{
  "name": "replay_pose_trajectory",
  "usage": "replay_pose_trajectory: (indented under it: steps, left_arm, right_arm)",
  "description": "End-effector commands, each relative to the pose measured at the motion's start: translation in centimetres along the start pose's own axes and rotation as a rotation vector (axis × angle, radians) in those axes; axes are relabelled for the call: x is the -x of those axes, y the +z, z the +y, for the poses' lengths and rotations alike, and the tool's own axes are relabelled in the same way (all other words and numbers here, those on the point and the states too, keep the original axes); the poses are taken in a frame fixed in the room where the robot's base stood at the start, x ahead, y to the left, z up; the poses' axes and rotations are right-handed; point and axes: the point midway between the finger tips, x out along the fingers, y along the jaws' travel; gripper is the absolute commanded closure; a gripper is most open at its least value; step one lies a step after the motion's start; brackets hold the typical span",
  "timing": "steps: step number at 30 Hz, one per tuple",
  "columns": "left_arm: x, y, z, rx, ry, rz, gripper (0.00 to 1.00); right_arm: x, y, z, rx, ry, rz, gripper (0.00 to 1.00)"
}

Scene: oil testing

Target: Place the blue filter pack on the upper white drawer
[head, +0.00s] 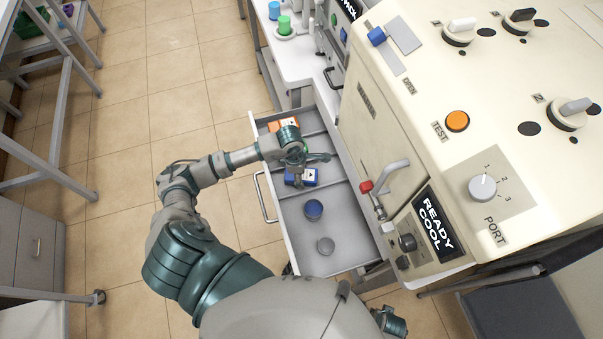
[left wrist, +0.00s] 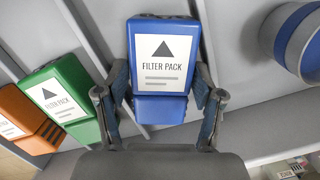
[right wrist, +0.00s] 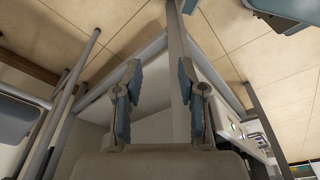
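The blue filter pack (head: 309,178) lies in an open drawer (head: 331,213) with a grey inside, below the cream machine. In the left wrist view the pack (left wrist: 162,60) is in the middle, its white label with a black triangle facing the camera. My left gripper (left wrist: 162,78) is open, with one finger on each side of the pack; firm contact cannot be made out. In the head view my left gripper (head: 301,172) is over the pack and partly hides it. My right gripper (right wrist: 160,75) is open and empty, away from the drawer.
A green pack (left wrist: 60,95) and an orange pack (left wrist: 22,118) lie beside the blue one, separated by dividers. A white counter (head: 293,60) with small containers is behind.

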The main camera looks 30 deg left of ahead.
Motion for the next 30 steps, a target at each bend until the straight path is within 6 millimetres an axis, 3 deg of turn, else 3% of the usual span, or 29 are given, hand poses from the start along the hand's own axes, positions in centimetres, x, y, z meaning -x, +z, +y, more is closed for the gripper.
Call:
replay_pose_trajectory:
  steps: [10, 24, 30]
  left_arm:
    - [1.0, 0.2, 0.1, 0.0, 0.005, -0.002, 0.32]
    - [10.4, 0.1, 0.1, -0.001, 0.006, -0.003, 0.32]
    - [12.1, 0.1, 0.1, 0.0, 0.004, -0.002, 0.32]
  right_arm:
    - [0.1, 0.0, -0.1, 0.0, -0.002, 0.002, 0.6]
    - [-2.1, 1.9, -0.1, 0.003, -0.002, -0.013, 0.6]
    - [-2.5, 2.1, -0.1, 0.003, -0.002, -0.016, 0.6]
